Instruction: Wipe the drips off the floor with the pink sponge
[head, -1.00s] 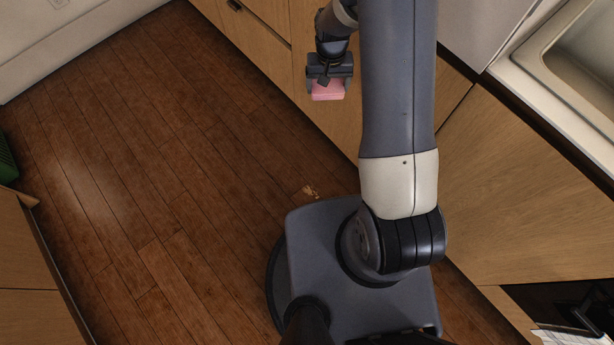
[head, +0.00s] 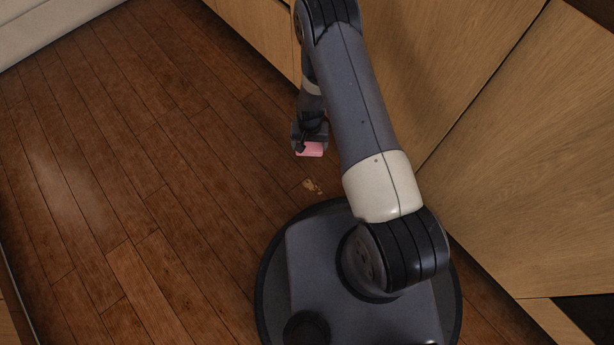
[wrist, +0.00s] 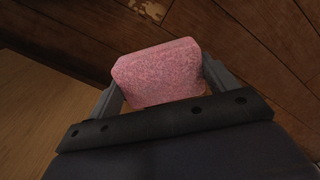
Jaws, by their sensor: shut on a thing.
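The pink sponge (head: 310,149) is held between the fingers of my gripper (head: 311,140), low beside the cabinet fronts. In the wrist view the sponge (wrist: 158,73) fills the space between both fingertips. The drips (head: 312,186) are a small light-brown patch on the wooden floor, a little nearer to my base than the sponge. They also show at the top of the wrist view (wrist: 148,9), ahead of the sponge and apart from it. I cannot tell exactly how high the sponge is above the floor.
Wooden cabinet fronts (head: 470,130) stand along the right side, close to my arm. The plank floor (head: 130,170) is clear to the left. A pale wall or panel (head: 50,30) runs along the top left.

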